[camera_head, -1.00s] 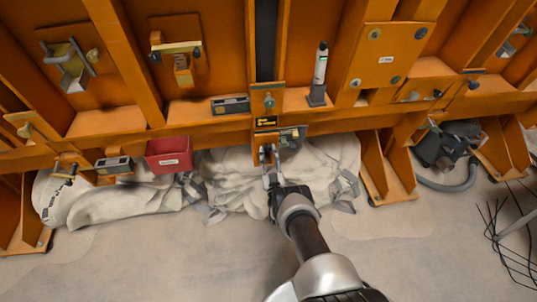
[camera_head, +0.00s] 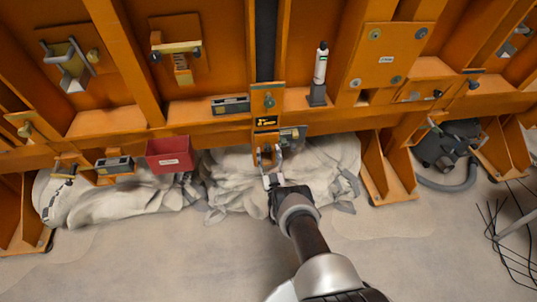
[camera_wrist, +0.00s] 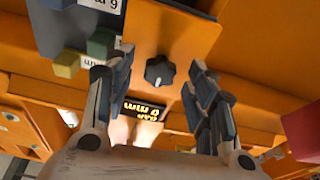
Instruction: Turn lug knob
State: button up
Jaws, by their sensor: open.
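The black lug knob (camera_wrist: 160,71) is a small pointer knob on an orange panel, seen in the wrist view. It lies in line with the space between my fingertips, and I see no contact. My gripper (camera_wrist: 161,64) is open, with one finger on each side of the knob in the picture and nothing between them. A dark display (camera_wrist: 144,110) with yellow text reading a gap of about 9 mm shows between the fingers. In the head view my gripper (camera_head: 269,152) is just below the same display (camera_head: 266,122); the knob is not clear there.
A grey block with green and yellow parts (camera_wrist: 100,42) sits beside the panel. A red bin (camera_head: 169,155) hangs to the left. White cloth-like bags (camera_head: 230,180) lie under the orange beam, between orange supports (camera_head: 385,165).

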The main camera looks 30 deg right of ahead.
jog(key=v, duration=1.2)
